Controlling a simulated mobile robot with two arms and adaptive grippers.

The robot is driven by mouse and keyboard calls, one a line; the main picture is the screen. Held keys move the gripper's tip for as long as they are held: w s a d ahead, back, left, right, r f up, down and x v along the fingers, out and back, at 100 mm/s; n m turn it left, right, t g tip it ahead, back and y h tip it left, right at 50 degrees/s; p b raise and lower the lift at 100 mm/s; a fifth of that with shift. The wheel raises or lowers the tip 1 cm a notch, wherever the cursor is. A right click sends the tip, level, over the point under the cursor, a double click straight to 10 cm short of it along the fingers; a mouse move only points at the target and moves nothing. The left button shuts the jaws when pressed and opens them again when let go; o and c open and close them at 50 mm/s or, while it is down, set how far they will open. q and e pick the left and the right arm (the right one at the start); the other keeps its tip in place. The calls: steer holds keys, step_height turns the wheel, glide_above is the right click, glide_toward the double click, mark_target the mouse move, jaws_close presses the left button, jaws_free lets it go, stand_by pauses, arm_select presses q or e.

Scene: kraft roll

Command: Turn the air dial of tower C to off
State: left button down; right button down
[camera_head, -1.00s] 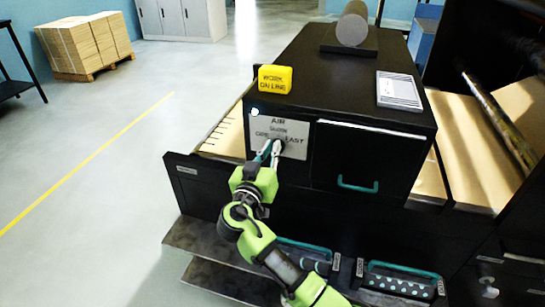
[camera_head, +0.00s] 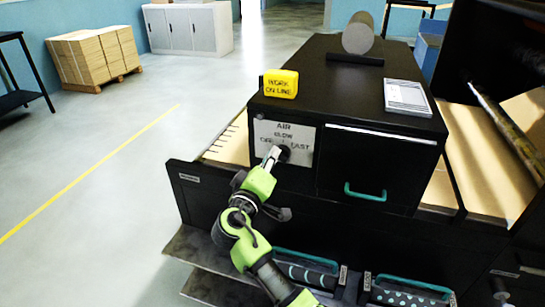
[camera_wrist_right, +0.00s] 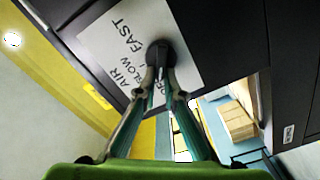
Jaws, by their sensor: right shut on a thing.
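The air dial is a dark round knob (camera_head: 284,153) on a pale plate (camera_head: 268,133) lettered AIR, SLOW and FAST, on the front of the black cabinet. In the right wrist view the dial (camera_wrist_right: 159,51) sits between my fingertips, with FAST, SLOW and AIR beside it. My right gripper (camera_head: 273,156) is shut on the dial; its fingers also show in the right wrist view (camera_wrist_right: 161,78). The fingers hide part of the lettering, and I cannot tell where the dial points. No tower C label is readable. My left gripper is not in view.
A yellow WORK ON LINE block (camera_head: 280,84) and a white pad (camera_head: 407,97) lie on the cabinet top. A drawer with a teal handle (camera_head: 365,193) is right of the plate. Teal-handled trays (camera_head: 405,288) lie below.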

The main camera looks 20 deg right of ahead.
steer(key=shift+a+f+n, duration=0.1)
steer(key=shift+n, duration=0.4)
steer(key=c, duration=2.1)
jaws_free()
steer(key=shift+c, duration=0.2)
step_height(320, 180, up, 10)
